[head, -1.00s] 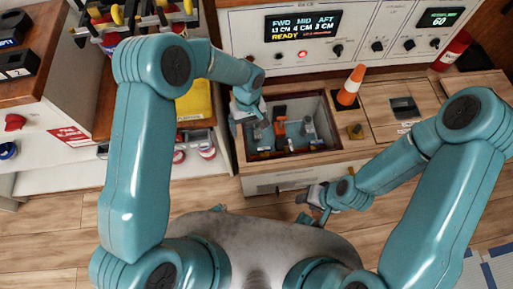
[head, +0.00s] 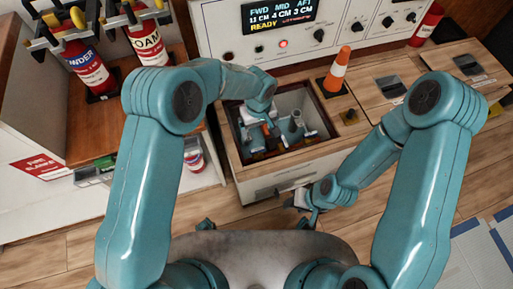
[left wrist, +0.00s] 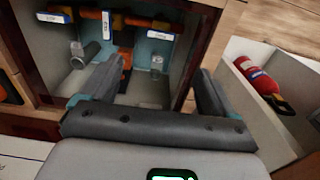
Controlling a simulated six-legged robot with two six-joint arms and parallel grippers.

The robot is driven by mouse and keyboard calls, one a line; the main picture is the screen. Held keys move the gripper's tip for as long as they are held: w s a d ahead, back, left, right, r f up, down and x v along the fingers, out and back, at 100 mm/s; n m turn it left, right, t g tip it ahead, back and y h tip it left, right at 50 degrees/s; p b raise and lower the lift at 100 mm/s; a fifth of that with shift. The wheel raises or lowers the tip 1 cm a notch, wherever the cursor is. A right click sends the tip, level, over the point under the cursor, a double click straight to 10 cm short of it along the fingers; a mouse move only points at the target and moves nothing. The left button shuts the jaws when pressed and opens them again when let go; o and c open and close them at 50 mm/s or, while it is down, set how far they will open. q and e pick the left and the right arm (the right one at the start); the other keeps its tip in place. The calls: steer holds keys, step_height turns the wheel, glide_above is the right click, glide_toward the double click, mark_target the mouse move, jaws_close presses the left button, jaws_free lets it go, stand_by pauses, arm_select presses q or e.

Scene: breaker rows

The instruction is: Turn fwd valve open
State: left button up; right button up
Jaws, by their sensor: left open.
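An open recessed bay (head: 236,152) in the wooden bench holds pipes and valves. In the left wrist view a row of small labelled tags (left wrist: 107,22) and orange valve parts (left wrist: 140,21) lies along the top of the bay. The tag writing is too small to read, so I cannot tell which valve is the fwd one. My left gripper (head: 258,126) is over the left part of the bay, close to an orange part. In its wrist view the open jaws (left wrist: 152,84) have nothing between them. My right gripper (head: 302,200) is low in front of the bench; its jaws are unclear.
A control panel (head: 340,20) with a FWD, MID, AFT display stands behind the bay. An orange cone (head: 337,72) stands at the bay's back right. A red extinguisher (left wrist: 258,78) lies right in the wrist view.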

mark_target(257, 149)
arm_select(q)
step_height(257, 149, down, 14)
steer(key=b, duration=0.2)
steer(key=shift+b, duration=0.35)
steer(key=shift+a, duration=0.1)
steer(key=c, duration=1.1)
steer(key=shift+o, duration=0.2)
